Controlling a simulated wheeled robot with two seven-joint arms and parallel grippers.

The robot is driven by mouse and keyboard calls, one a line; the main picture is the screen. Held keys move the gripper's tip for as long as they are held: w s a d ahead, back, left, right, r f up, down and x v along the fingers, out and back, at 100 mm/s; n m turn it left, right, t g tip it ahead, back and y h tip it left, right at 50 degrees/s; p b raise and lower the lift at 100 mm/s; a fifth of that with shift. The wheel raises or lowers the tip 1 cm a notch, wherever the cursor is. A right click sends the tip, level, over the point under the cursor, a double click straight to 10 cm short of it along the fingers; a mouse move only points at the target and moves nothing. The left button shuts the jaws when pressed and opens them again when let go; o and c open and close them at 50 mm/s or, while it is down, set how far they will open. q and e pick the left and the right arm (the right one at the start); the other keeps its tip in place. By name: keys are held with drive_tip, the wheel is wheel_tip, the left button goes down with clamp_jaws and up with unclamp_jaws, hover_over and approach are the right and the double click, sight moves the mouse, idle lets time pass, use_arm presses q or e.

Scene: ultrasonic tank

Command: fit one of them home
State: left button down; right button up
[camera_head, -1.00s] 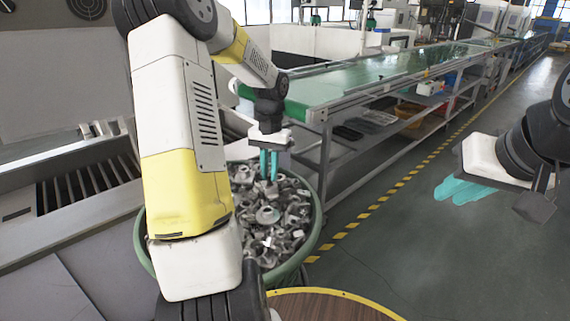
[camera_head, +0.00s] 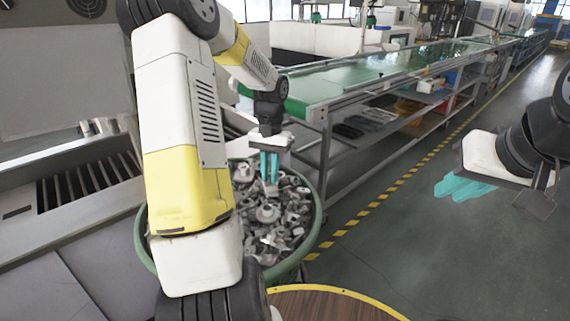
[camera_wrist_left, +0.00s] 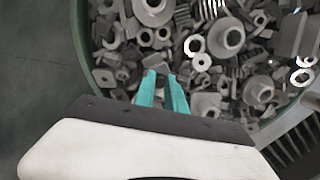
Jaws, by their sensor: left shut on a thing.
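A round green bin (camera_head: 314,222) stands in the middle of the head view, full of loose grey metal parts (camera_head: 268,212). The same parts (camera_wrist_left: 229,38) fill the upper wrist view, many of them ring-shaped or flanged. My left gripper (camera_head: 269,182) points down into the bin, its teal fingertips among the parts. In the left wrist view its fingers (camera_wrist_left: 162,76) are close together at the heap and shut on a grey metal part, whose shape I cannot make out. My right gripper (camera_head: 450,190) hangs over the floor at the right, away from the bin; its fingers overlap.
A green conveyor (camera_head: 370,74) on a metal frame runs behind the bin to the far right. A grey metal unit with a slotted recess (camera_head: 90,180) is at the left. A round wooden top with a yellow rim (camera_head: 330,304) is at the front. The floor at right is clear.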

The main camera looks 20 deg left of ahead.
use_arm(q)
drive_tip(key=shift+f, duration=0.2)
idle(0.6)
drive_tip(key=c, duration=1.3)
unclamp_jaws()
drive_tip(key=shift+s, duration=0.1)
drive_tip(key=r, duration=0.5)
drive_tip(key=w+r, duration=0.1)
drive_tip(key=r, duration=0.2)
drive_tip(key=shift+d+r, duration=0.1)
drive_tip(key=shift+r, duration=0.1)
drive_tip(key=s+d+r+t, duration=0.2)
drive_tip(key=s+d+r, duration=0.1)
drive_tip(key=s, duration=0.4)
drive_tip(key=s+d+r+t+h, duration=0.1)
drive_tip(key=s+d+r+t, duration=0.2)
drive_tip(key=s, duration=0.4)
drive_tip(key=s+d+r+t+h, duration=0.1)
drive_tip(key=s+d+r+t, duration=0.1)
drive_tip(key=s+d+r, duration=0.2)
drive_tip(key=shift+s+d+r+m+t, duration=0.15)
drive_tip(key=shift+s+d, duration=0.15)
drive_tip(key=shift+s, duration=0.5)
drive_tip(key=shift+s+d+m+t, duration=0.15)
drive_tip(key=shift+s+d, duration=0.15)
drive_tip(key=shift+s, duration=0.45)
